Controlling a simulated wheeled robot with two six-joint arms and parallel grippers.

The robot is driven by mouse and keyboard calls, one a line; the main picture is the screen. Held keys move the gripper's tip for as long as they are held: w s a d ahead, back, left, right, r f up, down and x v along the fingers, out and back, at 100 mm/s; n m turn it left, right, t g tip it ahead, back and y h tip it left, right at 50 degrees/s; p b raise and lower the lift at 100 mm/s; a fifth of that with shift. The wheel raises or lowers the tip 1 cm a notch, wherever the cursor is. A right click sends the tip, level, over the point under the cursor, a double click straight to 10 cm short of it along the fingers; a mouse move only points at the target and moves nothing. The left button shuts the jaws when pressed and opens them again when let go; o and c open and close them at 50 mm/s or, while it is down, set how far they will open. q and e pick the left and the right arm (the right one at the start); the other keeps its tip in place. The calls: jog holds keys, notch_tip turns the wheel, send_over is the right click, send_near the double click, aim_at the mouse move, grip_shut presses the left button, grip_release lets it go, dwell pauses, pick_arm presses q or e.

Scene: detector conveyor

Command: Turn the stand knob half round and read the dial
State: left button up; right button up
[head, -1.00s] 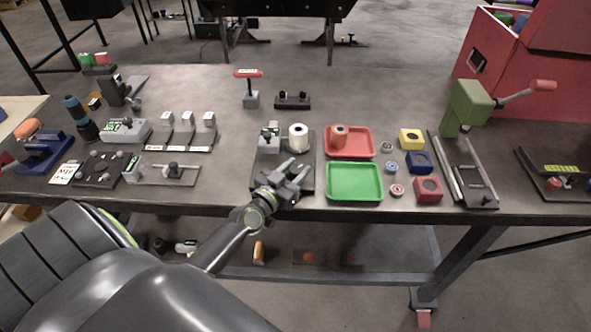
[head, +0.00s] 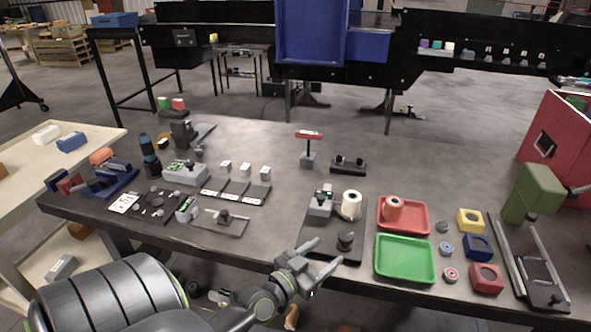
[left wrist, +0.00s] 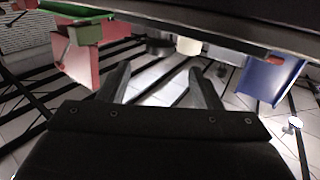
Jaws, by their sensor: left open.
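A dark stand plate (head: 322,252) lies near the table's front edge. A black knob (head: 345,240) stands on it, with a white roll (head: 351,205) and a small grey gauge block (head: 321,201) behind. The gauge's dial is too small to read. My left gripper (head: 325,256) is open and empty, at the table's front edge, in front of and to the left of the knob, apart from it. In the left wrist view its two fingers (left wrist: 158,84) are spread with nothing between them. My right gripper is not in view.
Right of the stand are a red tray (head: 420,222) holding a reddish spool, a green tray (head: 405,258) and several small coloured blocks. A red-handled tool (head: 308,145) stands behind. Several fixtures fill the table's left side. The table's back middle is clear.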

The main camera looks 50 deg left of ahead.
pick_arm(q)
jog(key=s+b, duration=0.2)
jog(key=s, duration=0.7)
jog(key=shift+a+b, duration=0.15)
jog(key=shift+b, duration=0.15)
jog(key=shift+w, duration=0.1)
